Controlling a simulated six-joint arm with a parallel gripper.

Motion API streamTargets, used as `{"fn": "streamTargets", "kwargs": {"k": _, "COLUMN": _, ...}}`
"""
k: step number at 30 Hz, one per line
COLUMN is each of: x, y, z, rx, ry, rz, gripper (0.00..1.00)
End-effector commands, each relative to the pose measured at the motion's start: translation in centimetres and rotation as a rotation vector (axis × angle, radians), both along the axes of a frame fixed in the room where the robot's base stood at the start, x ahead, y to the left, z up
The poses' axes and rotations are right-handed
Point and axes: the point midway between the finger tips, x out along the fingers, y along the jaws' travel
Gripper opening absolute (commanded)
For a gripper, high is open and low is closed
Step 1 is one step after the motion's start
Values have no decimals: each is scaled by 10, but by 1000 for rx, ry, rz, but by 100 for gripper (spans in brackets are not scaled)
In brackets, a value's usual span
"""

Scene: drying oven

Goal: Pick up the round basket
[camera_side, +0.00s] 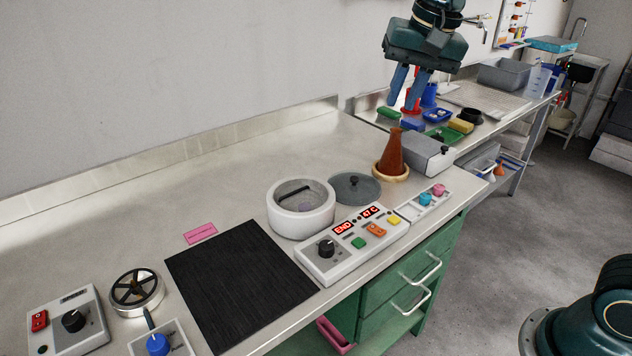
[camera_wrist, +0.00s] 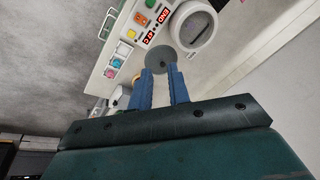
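A white round oven body (camera_side: 300,223) stands open on the bench, and it also shows upside down in the wrist view (camera_wrist: 208,40). Inside it sits a grey round shape with a dark bar across it, likely the round basket (camera_side: 303,197), visible in the wrist view as a dark disc (camera_wrist: 194,27). Its walls are mostly hidden. A dark grey round lid (camera_side: 347,190) lies on the bench to the right of the oven. My gripper (camera_side: 402,106) is open and empty, raised well behind and to the right of the oven. Its blue fingers are apart in the wrist view (camera_wrist: 160,73).
A control box (camera_side: 325,262) with a red display reading END stands in front of the oven. A brown flask (camera_side: 394,153) on a cork ring and a grey box (camera_side: 428,153) stand to the right. A black mat (camera_side: 238,285) lies to the left. The bench behind the oven is clear.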

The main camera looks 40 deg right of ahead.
Motion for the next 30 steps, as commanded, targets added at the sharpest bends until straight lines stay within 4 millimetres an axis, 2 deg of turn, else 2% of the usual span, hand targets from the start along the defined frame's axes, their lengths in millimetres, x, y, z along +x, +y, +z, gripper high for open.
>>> {"fn": "streamTargets", "kwargs": {"k": 3, "x": 30, "y": 6, "z": -6, "rx": 21, "ry": 31, "rz": -79, "gripper": 18}}
{"fn": "streamTargets", "kwargs": {"k": 14, "x": 107, "y": 24, "z": -36, "rx": 71, "ry": 116, "rz": -329, "gripper": 18}}
{"fn": "streamTargets", "kwargs": {"k": 23, "x": 164, "y": 41, "z": -79, "rx": 96, "ry": 180, "rz": -542, "gripper": 18}}
{"fn": "streamTargets", "kwargs": {"k": 30, "x": 200, "y": 55, "z": -123, "rx": 103, "ry": 228, "rz": -713, "gripper": 18}}
